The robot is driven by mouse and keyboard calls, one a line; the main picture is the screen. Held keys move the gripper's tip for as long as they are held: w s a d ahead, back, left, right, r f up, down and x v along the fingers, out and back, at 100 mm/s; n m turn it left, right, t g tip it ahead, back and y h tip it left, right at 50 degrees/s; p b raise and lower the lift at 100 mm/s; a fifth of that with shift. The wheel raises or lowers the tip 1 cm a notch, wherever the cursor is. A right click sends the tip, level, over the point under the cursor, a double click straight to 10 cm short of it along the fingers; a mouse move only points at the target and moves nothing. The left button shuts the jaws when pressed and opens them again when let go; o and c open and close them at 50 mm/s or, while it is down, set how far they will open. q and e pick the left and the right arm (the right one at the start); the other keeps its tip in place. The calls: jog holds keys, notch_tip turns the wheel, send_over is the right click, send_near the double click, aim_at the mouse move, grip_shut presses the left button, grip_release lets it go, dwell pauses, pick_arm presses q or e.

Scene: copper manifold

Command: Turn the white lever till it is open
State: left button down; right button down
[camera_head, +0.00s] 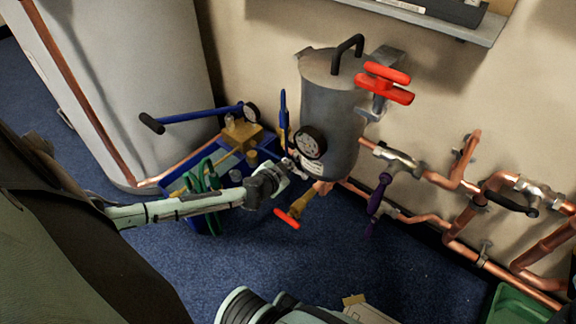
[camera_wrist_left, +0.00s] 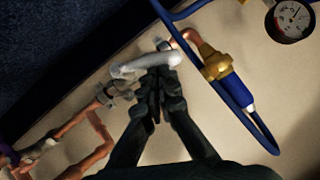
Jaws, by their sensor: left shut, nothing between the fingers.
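The white lever (camera_wrist_left: 146,64) lies across the picture in the left wrist view, just beyond my fingertips. It sits on a metal valve fitting on copper pipework. My left gripper (camera_wrist_left: 158,80) is shut with nothing held. Its fingertips overlap the lever's lower edge in this view; I cannot tell whether they touch it. In the head view my left gripper (camera_head: 279,178) is low, beside the left foot of the grey cylinder (camera_head: 330,110), where the lever is hard to make out. My right gripper is not in view.
A blue tray (camera_head: 215,213) with a green hose (camera_head: 209,178) is beside my left forearm. A brass valve with a red handle (camera_head: 287,218) is close to my gripper. A purple lever (camera_head: 378,195) and copper pipes (camera_head: 440,180) are to the right. Blue carpet in front is mostly clear.

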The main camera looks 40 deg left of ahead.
pick_arm(q)
jog(key=shift+a+f+n+h+p, duration=0.3)
jog(key=shift+a+n+h+p, duration=0.1)
jog(key=shift+n+h, duration=0.1)
dwell(0.3)
jog(key=shift+w+a+f+n+h+p, duration=0.15)
jog(key=shift+a+f+n+h+p, duration=0.2)
jog(key=shift+a+f, duration=0.35)
jog(key=shift+f, duration=0.1)
dwell(0.5)
